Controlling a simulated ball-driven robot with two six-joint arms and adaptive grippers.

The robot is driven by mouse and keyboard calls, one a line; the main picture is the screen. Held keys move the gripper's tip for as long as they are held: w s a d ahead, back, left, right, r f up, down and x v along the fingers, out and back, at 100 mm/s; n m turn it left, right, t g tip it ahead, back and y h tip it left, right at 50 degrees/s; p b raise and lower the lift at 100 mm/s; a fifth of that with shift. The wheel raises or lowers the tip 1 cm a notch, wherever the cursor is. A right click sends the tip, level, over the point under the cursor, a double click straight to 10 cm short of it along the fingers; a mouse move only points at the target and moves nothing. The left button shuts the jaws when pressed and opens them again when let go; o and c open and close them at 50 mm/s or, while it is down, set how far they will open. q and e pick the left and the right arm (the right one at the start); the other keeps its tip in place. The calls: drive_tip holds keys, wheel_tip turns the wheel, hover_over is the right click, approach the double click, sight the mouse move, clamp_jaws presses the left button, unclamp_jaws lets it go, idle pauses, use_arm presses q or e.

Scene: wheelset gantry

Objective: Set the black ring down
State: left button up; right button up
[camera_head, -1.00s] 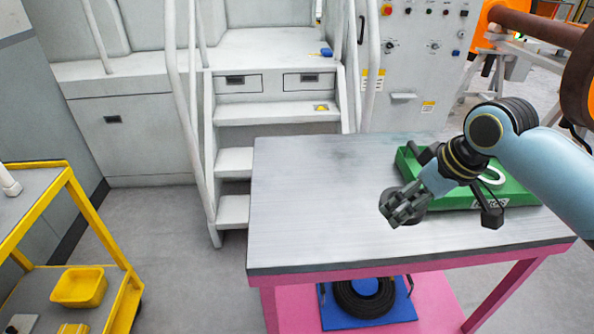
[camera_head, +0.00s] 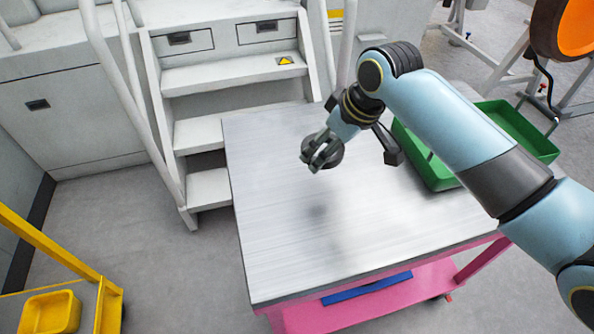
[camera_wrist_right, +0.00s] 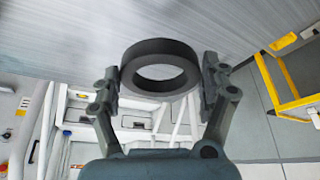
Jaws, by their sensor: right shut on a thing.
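The black ring (camera_wrist_right: 160,56) is between the two fingers of my right gripper (camera_wrist_right: 160,82) in the right wrist view, with a finger against each side. In the head view the ring (camera_head: 329,154) shows partly behind the fingers of my right gripper (camera_head: 321,158). It is above the grey top of the pink table (camera_head: 300,240). A soft shadow lies on the tabletop below it, so it seems to be held clear of the surface. My left gripper is not in view.
A green tray (camera_head: 505,122) stands at the table's right, partly hidden by my right arm. The front and left of the tabletop are bare. Grey steps (camera_head: 205,138) stand behind the table. A yellow cart (camera_head: 98,300) with a yellow bin (camera_head: 52,312) is at the lower left.

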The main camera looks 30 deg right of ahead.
hover_over(296, 183)
drive_tip(key=s, duration=0.1)
drive_tip(key=f, duration=0.3)
drive_tip(key=shift+d, duration=0.35)
drive_tip(key=shift+a+f, duration=0.25)
drive_tip(key=shift+f, duration=0.25)
wheel_tip(296, 183, down, 3)
drive_tip(key=shift+r+p, duration=0.2)
drive_tip(key=shift+p, duration=0.15)
drive_tip(key=shift+f, duration=0.45)
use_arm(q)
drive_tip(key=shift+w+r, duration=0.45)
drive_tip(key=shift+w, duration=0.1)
use_arm(e)
drive_tip(key=shift+f, duration=0.1)
drive_tip(key=o, duration=1.2)
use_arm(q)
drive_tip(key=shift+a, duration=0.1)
